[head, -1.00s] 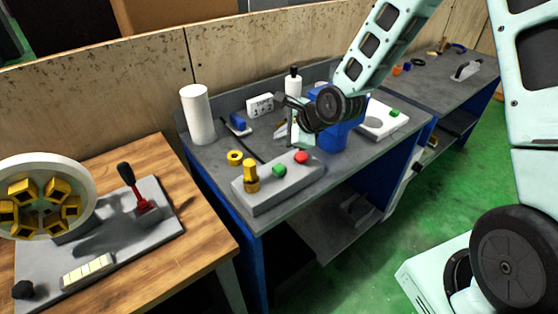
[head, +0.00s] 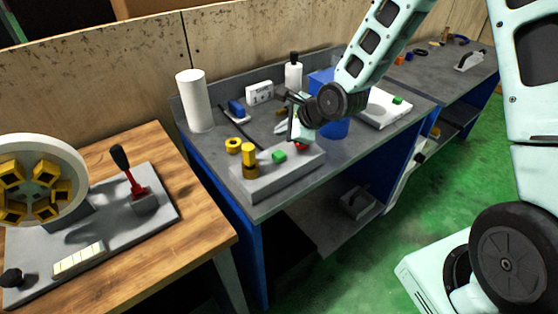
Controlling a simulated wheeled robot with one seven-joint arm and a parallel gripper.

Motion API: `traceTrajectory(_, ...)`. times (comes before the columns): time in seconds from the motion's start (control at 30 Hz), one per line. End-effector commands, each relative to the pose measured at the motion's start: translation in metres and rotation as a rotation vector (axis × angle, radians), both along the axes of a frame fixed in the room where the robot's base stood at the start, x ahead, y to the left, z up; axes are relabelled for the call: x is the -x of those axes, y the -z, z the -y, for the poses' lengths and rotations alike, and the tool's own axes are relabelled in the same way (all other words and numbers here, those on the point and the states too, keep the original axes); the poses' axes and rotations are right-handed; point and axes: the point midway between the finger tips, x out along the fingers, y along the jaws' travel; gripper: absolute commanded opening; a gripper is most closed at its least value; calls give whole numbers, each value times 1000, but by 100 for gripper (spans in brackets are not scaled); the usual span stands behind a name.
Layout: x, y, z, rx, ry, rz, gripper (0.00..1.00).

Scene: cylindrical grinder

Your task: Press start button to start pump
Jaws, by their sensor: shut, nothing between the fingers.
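A grey control box (head: 280,175) stands near the front edge of the grey workbench. On its top are a yellow knob (head: 249,160), a green button (head: 279,156) in the middle and a red button (head: 302,147) at the right end. My gripper (head: 297,138) is shut and empty. It points down over the right part of the box, close to the red button, which it partly covers. The green button is in plain view to the left of the fingertips. I cannot tell whether the fingertips touch the box or the red button.

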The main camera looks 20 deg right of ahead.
Motion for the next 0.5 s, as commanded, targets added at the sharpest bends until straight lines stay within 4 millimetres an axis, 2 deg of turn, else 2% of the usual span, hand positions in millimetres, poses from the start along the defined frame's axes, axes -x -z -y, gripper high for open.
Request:
traceTrajectory(0.03,0,15,-1,1,-1,1,0)
traceTrajectory(0.2,0,35,0,-1,0,-1,0)
traceTrajectory(0.5,0,48,0,-1,-1,0,0)
